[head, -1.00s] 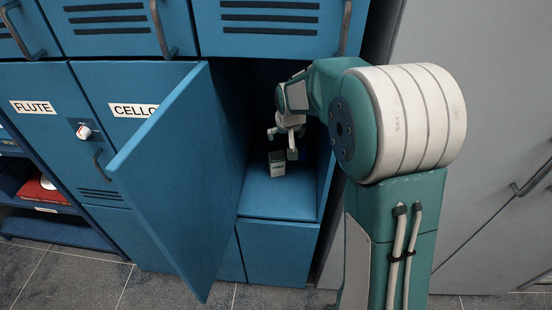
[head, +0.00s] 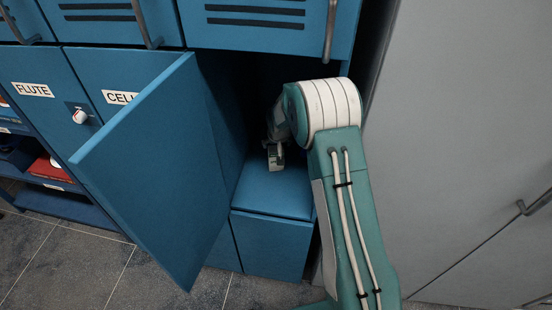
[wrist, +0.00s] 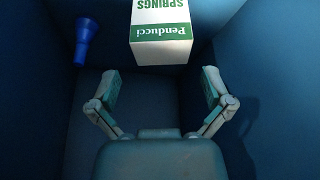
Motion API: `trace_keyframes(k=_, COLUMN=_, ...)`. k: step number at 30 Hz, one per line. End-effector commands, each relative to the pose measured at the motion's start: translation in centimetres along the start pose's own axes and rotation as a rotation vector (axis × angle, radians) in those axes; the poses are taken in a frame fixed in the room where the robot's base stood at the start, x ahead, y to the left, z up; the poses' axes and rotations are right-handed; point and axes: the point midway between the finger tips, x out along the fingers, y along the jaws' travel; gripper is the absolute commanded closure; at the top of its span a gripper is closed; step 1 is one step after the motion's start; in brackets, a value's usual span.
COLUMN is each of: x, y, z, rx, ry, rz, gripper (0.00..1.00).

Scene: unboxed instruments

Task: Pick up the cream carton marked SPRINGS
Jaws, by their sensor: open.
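The cream carton (wrist: 163,50) with green bands and the words Penducci and SPRINGS stands at the top middle of the wrist view. In the head view my gripper is mostly hidden by my arm.
A blue funnel-shaped object (wrist: 85,40) stands left of the carton, near the locker wall. The open blue door (head: 150,170) swings out left of my arm. The locker floor (head: 272,192) in front of the carton is clear. A grey cabinet (head: 460,130) stands at right.

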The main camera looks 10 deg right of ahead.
Motion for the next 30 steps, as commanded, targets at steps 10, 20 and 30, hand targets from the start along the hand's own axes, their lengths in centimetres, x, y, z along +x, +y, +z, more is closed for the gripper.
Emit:
trace_keyframes(k=10, x=4.1, y=-0.2, z=0.8, rx=0.0, ry=-0.001, rz=0.0, gripper=0.0)
trace_keyframes(k=20, x=5.8, y=-0.2, z=0.6, rx=0.001, ry=0.002, rz=0.0, gripper=0.0)
trace_keyframes(k=30, x=5.8, y=-0.2, z=0.7, rx=0.0, ry=0.0, rz=0.0, gripper=0.72)
